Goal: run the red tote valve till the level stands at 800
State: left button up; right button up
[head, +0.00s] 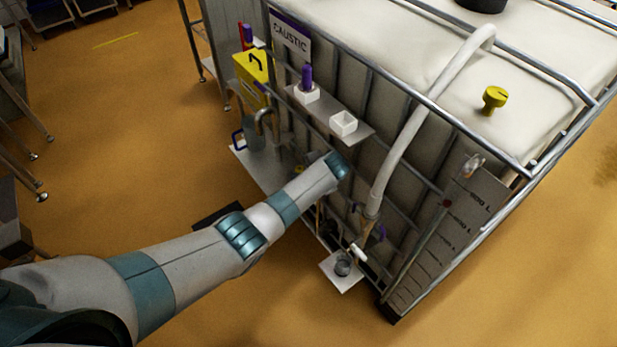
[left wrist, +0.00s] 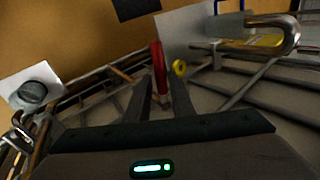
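The caged white tote (head: 400,50) stands at the right in the head view. Its level scale (head: 450,225) is on the near right side, with a small dark red mark (head: 446,203) near the upper labels; I cannot read the level surely. In the left wrist view a red valve handle (left wrist: 158,68) stands ahead of my left gripper (left wrist: 161,88). The fingers are apart, one on each side of the handle's lower end, with gaps showing. In the head view my left wrist hides the gripper and the red handle. My right gripper is not in view.
A white hose (head: 410,130) runs down the tote's front to a small plate (head: 328,266) with a metal cup (head: 343,264). A shelf (head: 335,120) with white holders and a CAUSTIC sign (head: 291,36) hang on the cage. A yellow box (head: 252,72) is beyond.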

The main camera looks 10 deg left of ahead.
pick_arm(q)
jog(key=shift+r, duration=0.1)
dwell(0.3)
jog(key=v, duration=1.7)
jog(key=shift+b, duration=0.4)
dwell(3.4)
jog(key=shift+o, duration=1.3)
